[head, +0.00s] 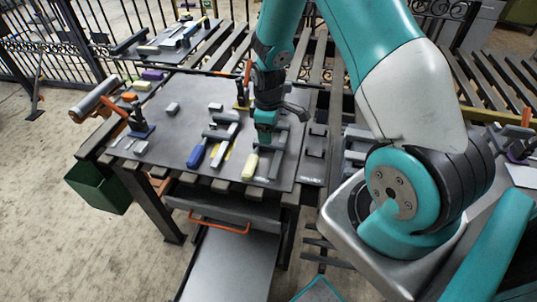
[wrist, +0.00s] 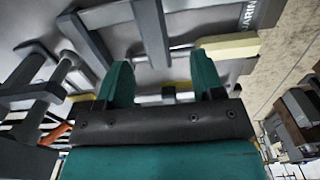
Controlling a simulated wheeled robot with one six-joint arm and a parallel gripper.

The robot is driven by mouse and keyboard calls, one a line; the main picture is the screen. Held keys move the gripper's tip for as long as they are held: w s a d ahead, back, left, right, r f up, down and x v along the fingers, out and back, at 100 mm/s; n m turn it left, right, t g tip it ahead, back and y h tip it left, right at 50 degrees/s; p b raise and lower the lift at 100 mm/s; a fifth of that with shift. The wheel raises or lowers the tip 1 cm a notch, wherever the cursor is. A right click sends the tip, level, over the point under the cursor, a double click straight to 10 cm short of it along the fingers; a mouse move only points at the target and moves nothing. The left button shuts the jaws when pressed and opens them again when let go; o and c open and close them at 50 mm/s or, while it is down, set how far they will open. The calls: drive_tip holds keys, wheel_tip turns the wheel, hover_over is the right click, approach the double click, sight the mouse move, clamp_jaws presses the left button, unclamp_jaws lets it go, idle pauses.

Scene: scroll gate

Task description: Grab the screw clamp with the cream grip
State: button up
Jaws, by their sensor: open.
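The screw clamp with the cream grip (head: 250,167) lies near the front edge of the grey work table, its cream end toward the front and its grey metal parts running back under my gripper. In the wrist view a cream grip (wrist: 230,47) shows at the upper right, beside grey metal bars. My gripper (head: 264,143) points down just behind the cream grip in the head view. Its two teal fingers (wrist: 162,75) are apart, with no clamp clearly held between them. My arm and gripper hide part of the clamp. Height above it is hard to tell.
A clamp with a blue grip (head: 195,157) lies close by on the left. An orange-handled tool (head: 115,107) stands at the table's left side. A green bin (head: 97,188) hangs at the left, and a drawer with an orange handle (head: 218,226) is below the front edge.

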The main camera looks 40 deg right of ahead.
sight(268, 150)
drive_tip(key=f+b, duration=0.1)
drive_tip(key=f, duration=0.1)
drive_tip(key=f+b, duration=0.3)
drive_tip(key=f, duration=0.1)
drive_tip(key=shift+w+d+f, duration=0.25)
drive_tip(key=shift+r, duration=0.1)
clamp_jaws()
